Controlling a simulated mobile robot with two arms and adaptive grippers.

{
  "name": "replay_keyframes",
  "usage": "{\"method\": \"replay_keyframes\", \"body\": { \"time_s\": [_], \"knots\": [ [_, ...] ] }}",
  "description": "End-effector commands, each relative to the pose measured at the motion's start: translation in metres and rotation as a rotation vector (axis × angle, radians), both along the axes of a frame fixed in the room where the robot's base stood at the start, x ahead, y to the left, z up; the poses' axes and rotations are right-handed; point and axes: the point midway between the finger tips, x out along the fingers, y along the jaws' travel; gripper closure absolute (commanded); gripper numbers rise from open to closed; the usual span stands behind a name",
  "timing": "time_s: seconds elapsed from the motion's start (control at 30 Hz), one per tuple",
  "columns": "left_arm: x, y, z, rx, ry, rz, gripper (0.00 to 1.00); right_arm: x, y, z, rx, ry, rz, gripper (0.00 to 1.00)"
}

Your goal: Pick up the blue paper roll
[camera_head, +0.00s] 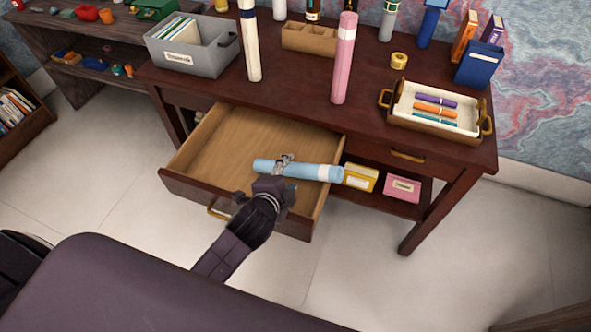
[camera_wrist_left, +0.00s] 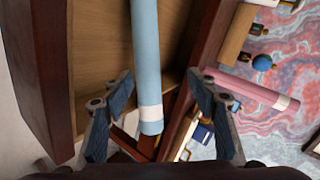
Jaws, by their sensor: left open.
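The blue paper roll (camera_head: 315,171), light blue with a white band near one end, lies across the pulled-out wooden drawer (camera_head: 222,143). Its banded right end reaches over the drawer's right wall. I cannot tell whether it touches that wall. My left gripper (camera_head: 284,160) is at the middle of the roll, over the drawer. In the left wrist view the roll (camera_wrist_left: 146,62) runs between the two open fingers (camera_wrist_left: 158,92), with a gap on each side. The contact with the roll is partly hidden by the gripper in the head view. My right gripper is not seen.
On the desk top stand a pink roll (camera_head: 344,60), a cream roll (camera_head: 250,45), a grey bin (camera_head: 222,62) and a tray of coloured pens (camera_head: 400,121). Yellow and pink boxes (camera_head: 402,187) sit on the shelf right of the drawer.

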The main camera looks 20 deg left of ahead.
Motion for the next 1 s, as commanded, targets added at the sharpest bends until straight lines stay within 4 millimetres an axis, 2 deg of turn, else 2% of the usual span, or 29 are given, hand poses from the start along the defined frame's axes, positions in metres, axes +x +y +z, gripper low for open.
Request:
{"method": "replay_keyframes", "body": {
  "time_s": [0.03, 0.13, 0.47, 0.8, 1.0],
  "knots": [
    [-0.001, 0.000, -0.014, -0.001, 0.005, 0.001, 0.47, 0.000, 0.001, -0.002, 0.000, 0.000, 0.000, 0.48],
    [-0.001, 0.000, -0.031, -0.002, 0.004, 0.001, 0.47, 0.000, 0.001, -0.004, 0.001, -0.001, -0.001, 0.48],
    [0.021, 0.000, -0.042, -0.004, 0.001, 0.002, 0.47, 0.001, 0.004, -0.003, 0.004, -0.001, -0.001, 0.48],
    [0.058, 0.001, -0.066, -0.003, 0.002, 0.003, 0.47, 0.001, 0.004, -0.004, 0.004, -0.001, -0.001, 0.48],
    [0.063, 0.001, -0.069, -0.004, 0.002, 0.001, 0.47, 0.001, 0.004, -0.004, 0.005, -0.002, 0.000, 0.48]
  ]
}}
